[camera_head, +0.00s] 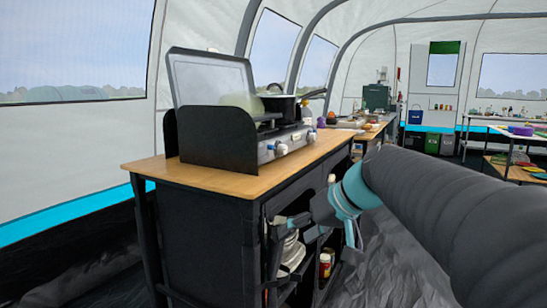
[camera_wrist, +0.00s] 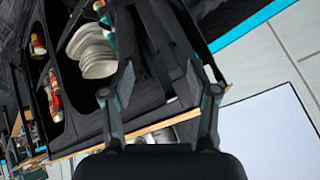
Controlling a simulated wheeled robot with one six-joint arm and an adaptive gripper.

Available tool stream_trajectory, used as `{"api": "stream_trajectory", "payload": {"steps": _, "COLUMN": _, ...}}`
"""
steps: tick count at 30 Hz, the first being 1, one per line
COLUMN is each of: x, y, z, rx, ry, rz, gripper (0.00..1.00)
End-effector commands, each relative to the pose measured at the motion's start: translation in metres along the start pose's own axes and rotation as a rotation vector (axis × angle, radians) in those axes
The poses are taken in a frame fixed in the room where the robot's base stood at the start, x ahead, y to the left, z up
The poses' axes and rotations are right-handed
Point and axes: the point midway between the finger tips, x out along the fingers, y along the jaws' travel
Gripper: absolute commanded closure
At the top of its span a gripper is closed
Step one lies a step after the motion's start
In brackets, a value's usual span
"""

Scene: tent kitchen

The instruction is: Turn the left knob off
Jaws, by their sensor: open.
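The camp stove (camera_head: 292,139) stands on the wooden counter, with its lid raised and dark side shields. Its left knob (camera_head: 281,149) is a small pale, bluish knob on the front panel, nearest the camera; I cannot read its setting. Another knob (camera_head: 307,123) is farther along the front. My gripper (camera_head: 277,222) is below the counter edge, in front of the shelves, lower than the left knob and apart from it. In the wrist view my gripper (camera_wrist: 160,93) shows two separated fingers with nothing held. The knobs cannot be made out clearly there.
The counter top (camera_head: 200,178) has a bare front corner. A dark pot (camera_head: 280,104) sits on the stove. Stacked pale bowls (camera_head: 292,252) and a red jar (camera_head: 325,265) stand on the shelves near my gripper; the bowls also show in the wrist view (camera_wrist: 92,50).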

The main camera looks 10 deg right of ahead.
Motion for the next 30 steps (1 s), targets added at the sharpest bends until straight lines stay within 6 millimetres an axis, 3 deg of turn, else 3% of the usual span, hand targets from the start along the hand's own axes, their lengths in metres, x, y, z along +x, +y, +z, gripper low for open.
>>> {"api": "stream_trajectory", "payload": {"steps": 3, "x": 0.008, "y": 0.024, "z": -0.057, "rx": -0.05, "ry": 0.093, "rz": -0.106, "gripper": 0.41}}
{"api": "stream_trajectory", "payload": {"steps": 9, "x": 0.004, "y": 0.069, "z": -0.143, "rx": -0.178, "ry": 0.3, "rz": -0.256, "gripper": 0.41}}
{"api": "stream_trajectory", "payload": {"steps": 15, "x": -0.011, "y": 0.121, "z": -0.202, "rx": -0.321, "ry": 0.527, "rz": -0.347, "gripper": 0.41}}
{"api": "stream_trajectory", "payload": {"steps": 22, "x": -0.028, "y": 0.155, "z": -0.23, "rx": -0.426, "ry": 0.686, "rz": -0.38, "gripper": 0.41}}
{"api": "stream_trajectory", "payload": {"steps": 30, "x": -0.018, "y": 0.149, "z": -0.244, "rx": -0.444, "ry": 0.711, "rz": -0.386, "gripper": 0.41}}
